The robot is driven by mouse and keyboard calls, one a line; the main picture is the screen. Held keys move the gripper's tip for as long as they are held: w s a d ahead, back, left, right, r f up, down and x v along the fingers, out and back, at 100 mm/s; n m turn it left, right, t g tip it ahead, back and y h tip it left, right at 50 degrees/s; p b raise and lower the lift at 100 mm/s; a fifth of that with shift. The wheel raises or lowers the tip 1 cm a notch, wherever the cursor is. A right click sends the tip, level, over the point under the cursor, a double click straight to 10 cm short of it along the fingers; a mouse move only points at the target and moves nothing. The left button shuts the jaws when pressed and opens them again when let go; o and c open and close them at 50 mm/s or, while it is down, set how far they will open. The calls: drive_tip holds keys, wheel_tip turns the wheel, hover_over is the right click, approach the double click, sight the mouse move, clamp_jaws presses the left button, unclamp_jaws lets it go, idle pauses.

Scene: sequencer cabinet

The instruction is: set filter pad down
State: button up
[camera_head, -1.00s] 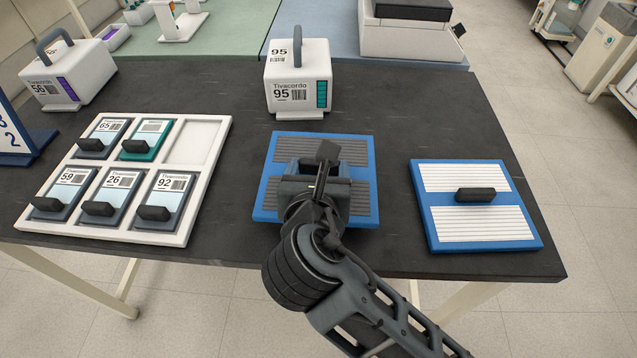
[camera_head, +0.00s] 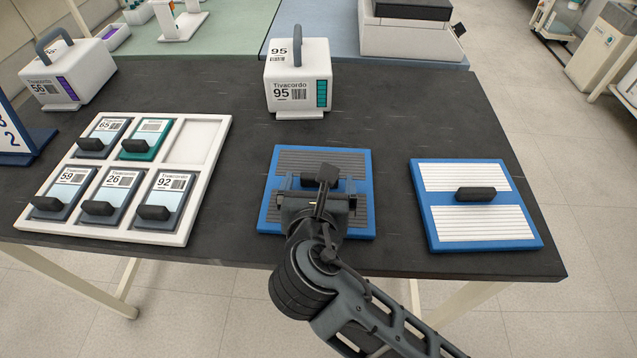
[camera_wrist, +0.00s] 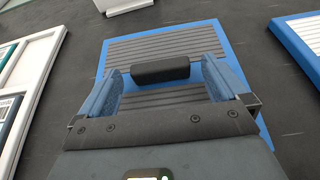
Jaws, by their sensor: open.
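A blue-framed filter pad with grey pleats (camera_head: 358,170) lies flat on the dark table, in the middle of the front part. Its black handle shows between my fingers in the wrist view (camera_wrist: 160,69). My gripper (camera_head: 318,184) is over the near half of this pad. It is open, with the blue-padded fingers (camera_wrist: 160,85) to either side of the handle and apart from it. A second blue-framed filter pad with white pleats (camera_head: 478,232) and a black handle lies to the right, at the table's edge.
A white tray (camera_head: 175,118) at the left holds several labelled cartridges, and its back right compartment is empty. A white box marked 95 (camera_head: 297,78) stands behind the grey pad. Another marked 56 (camera_head: 68,75) stands at the back left. Bare table (camera_head: 420,110) lies at the back right.

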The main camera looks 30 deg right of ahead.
drive_tip(key=shift+r, duration=0.15)
drive_tip(key=v, duration=1.2)
